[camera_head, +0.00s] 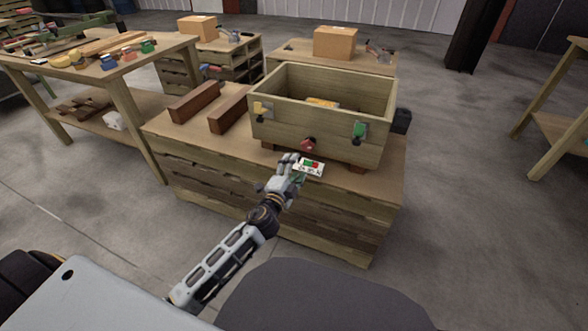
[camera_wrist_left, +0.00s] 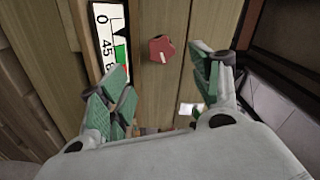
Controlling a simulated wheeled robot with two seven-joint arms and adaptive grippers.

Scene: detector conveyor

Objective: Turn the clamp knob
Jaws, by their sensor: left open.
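The clamp knob is a small red knob (camera_head: 308,143) on the lower front wall of a wooden box (camera_head: 285,128). In the left wrist view the red knob (camera_wrist_left: 161,49) has a pale line mark on its face. A white scale card (camera_head: 309,167) with green and red marks is just below the knob; it also shows in the wrist view (camera_wrist_left: 104,42) with numbers. My left gripper (camera_head: 291,166) is just in front of and below the knob. Its green-padded fingers (camera_wrist_left: 162,88) are spread apart with nothing between them, and the knob is beyond their gap. My right gripper is not in view.
A tool-covered table (camera_head: 135,60) is at the left.

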